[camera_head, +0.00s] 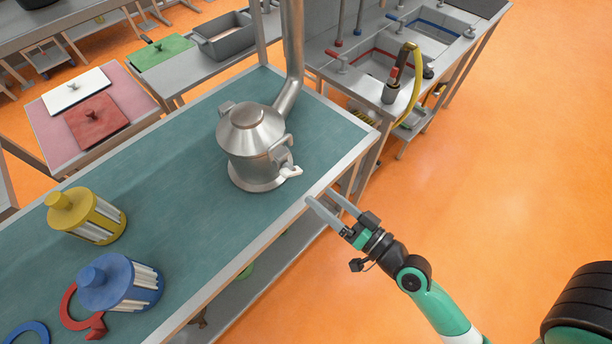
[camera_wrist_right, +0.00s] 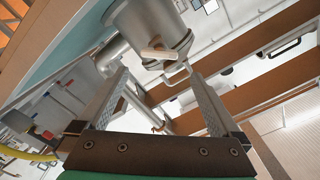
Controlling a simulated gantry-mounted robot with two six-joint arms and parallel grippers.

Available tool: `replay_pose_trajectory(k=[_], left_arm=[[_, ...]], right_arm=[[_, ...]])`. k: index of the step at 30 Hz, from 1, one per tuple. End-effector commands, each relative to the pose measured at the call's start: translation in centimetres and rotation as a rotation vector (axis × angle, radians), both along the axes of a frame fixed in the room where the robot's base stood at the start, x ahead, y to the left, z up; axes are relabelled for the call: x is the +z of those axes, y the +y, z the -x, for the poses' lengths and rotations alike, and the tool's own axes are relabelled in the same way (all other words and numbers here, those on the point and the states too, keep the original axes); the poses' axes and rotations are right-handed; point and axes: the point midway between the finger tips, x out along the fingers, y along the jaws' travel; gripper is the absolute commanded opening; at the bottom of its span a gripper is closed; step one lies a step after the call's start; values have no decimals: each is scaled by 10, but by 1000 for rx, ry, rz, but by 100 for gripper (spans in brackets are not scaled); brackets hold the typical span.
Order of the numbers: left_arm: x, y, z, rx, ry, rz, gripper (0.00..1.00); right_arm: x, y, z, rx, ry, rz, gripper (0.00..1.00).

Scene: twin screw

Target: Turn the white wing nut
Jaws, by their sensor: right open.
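The white wing nut (camera_head: 291,171) sits on the right side of a metal pot-like vessel (camera_head: 250,145) that stands on the teal table top. It also shows in the right wrist view (camera_wrist_right: 158,53), between my fingers and beyond their tips. My right gripper (camera_head: 329,203) is open and empty at the table's near edge, below and to the right of the nut, apart from it. Its two fingers also show in the right wrist view (camera_wrist_right: 162,85). My left gripper is not in view.
A metal pipe (camera_head: 291,60) rises behind the vessel. A yellow canister (camera_head: 87,215) and a blue canister (camera_head: 120,283) stand at the left of the table (camera_head: 190,200). A red ring-shaped tool (camera_head: 72,310) lies by the blue one. Open floor lies right of the table.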

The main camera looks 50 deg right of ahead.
Motion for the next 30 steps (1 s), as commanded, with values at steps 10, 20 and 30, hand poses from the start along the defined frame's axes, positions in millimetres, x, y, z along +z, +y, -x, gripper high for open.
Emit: replay_pose_trajectory(k=[10,20,30], left_arm=[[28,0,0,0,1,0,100],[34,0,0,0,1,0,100],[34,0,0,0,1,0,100]], right_arm=[[5,-7,-58,2,-2,2,100],[0,-14,-111,0,0,1,100],[-1,-14,-114,1,1,1,93]])
